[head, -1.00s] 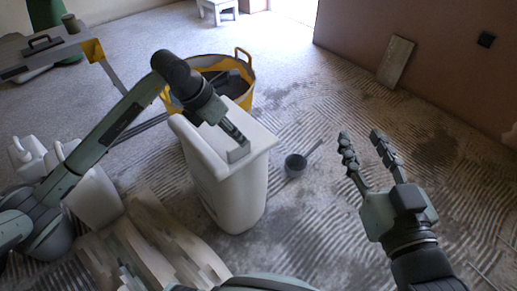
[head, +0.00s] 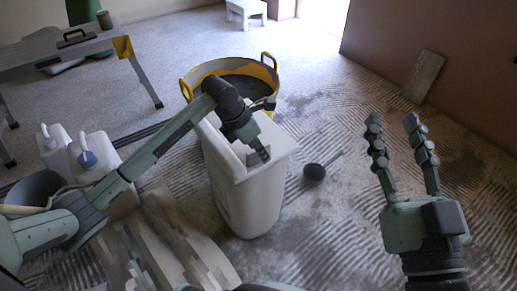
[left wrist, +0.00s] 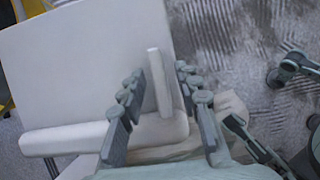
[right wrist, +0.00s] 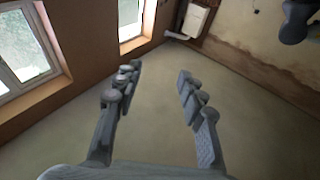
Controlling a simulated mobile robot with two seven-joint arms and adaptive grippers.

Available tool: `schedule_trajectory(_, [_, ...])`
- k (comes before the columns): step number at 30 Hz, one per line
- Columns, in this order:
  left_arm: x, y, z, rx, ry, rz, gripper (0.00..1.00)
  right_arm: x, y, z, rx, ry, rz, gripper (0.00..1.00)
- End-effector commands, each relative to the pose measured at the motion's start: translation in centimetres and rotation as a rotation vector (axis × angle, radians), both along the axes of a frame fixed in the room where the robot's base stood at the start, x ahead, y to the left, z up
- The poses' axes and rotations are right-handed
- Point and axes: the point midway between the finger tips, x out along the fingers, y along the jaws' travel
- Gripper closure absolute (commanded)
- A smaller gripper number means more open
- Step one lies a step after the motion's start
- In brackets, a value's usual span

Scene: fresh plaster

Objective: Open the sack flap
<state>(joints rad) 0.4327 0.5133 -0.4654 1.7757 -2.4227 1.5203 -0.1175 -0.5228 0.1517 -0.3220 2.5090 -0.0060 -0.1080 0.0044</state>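The sack (head: 247,195) is a tall, pale, box-like body standing on the floor in the middle of the head view. Its flap (head: 273,138) lies across the top, partly hidden by my left arm. In the left wrist view the flap shows as a broad pale panel (left wrist: 95,65) with a thin upright tab (left wrist: 159,80). My left gripper (head: 262,157) is at the tab, with its fingers apart on either side of it; a gap shows on the left, and contact on the right is unclear. My right gripper (head: 393,122) is open and empty, off to the right.
A yellow-rimmed tub (head: 270,65) stands behind the sack. A dark scoop (head: 314,172) lies on the ridged floor to its right. White jugs (head: 95,160) stand at left, boards (head: 175,235) lie in front, and a workbench (head: 75,50) stands at back left.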

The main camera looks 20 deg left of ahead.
Motion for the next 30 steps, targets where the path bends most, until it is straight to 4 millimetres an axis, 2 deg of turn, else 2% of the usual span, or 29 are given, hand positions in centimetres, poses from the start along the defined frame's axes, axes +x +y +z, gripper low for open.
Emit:
schedule_trajectory(1, [0.0,0.0,0.0,0.0,0.0,0.0,0.71,0.0,0.0,0.0,0.0,0.0,0.0,0.6])
schedule_trajectory(8, [0.0,0.0,0.0,0.0,0.0,0.0,0.99,0.0,0.0,0.0,0.0,0.001,0.0,0.6])
schedule_trajectory(24, [0.1,0.2,0.3,0.005,0.005,0.0,1.0,0.1,0.0,-0.2,-0.008,0.016,-0.002,0.6])
schedule_trajectory(30, [0.2,0.9,1.0,0.029,0.034,0.0,1.0,1.1,-1.1,-3.5,-0.086,0.163,-0.028,0.6])
